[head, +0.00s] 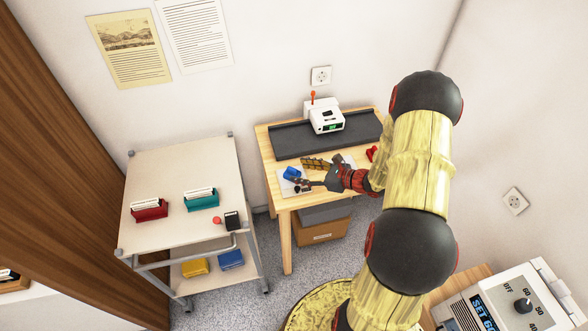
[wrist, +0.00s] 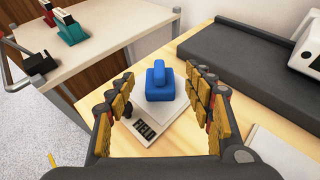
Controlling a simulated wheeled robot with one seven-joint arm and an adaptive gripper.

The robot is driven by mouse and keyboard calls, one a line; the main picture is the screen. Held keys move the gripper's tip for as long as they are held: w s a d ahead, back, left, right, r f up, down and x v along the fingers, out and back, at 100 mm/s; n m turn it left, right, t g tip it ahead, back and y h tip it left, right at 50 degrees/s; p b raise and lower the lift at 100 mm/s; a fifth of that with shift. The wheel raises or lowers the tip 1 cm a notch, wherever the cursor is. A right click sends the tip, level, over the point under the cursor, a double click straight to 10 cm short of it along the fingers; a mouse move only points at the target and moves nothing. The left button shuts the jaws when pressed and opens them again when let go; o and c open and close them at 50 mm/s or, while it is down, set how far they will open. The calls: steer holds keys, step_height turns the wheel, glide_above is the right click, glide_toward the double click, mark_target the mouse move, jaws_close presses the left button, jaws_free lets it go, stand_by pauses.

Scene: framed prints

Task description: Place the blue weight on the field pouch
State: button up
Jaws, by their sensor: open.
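The blue weight (wrist: 160,84), a block with a knob on top, stands upright on a pale flat piece with a dark label reading FIELD, which looks like the field pouch (wrist: 174,122). In the head view the blue weight (head: 291,173) is at the left front of the wooden desk, with a bit of the pale piece (head: 286,187) showing. My gripper (wrist: 161,77) is open, its yellow-padded fingers on either side of the weight in the wrist view. Gaps show between fingers and weight there. My gripper (head: 303,174) hides part of the pouch in the head view.
A dark mat (head: 290,140) with a white device (head: 325,117) lies along the desk's back. A red object (head: 371,153) is at the right. A trolley (head: 170,235) with card holders stands to the left. A white sheet (wrist: 278,155) lies right of my gripper.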

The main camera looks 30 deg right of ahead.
steer(key=p+v, duration=0.1)
steer(key=v, duration=0.5)
steer(key=shift+s+d+r, duration=0.2)
steer(key=shift+s, duration=0.1)
steer(key=shift+s+a+r, duration=0.1)
steer(key=shift+s+r, duration=0.05)
steer(key=shift+r, duration=0.05)
steer(key=s+a+r+n+g+y, duration=0.1)
steer(key=s+a+r+n+g, duration=0.25)
steer(key=a+r+n, duration=0.55)
steer(key=s+a+r+n+g, duration=0.2)
steer(key=a+r+n+g, duration=0.4)
steer(key=a, duration=0.4)
steer(key=s+a+r+n+t+h, duration=0.2)
steer(key=s+r+n+h, duration=0.5)
steer(key=s+r+n, duration=0.5)
steer(key=shift+s+a+r+n+t, duration=0.3)
steer(key=shift+r+n+t, duration=0.55)
steer(key=shift+n, duration=0.75)
steer(key=shift+d+r, duration=0.1)
steer(key=shift+r, duration=0.05)
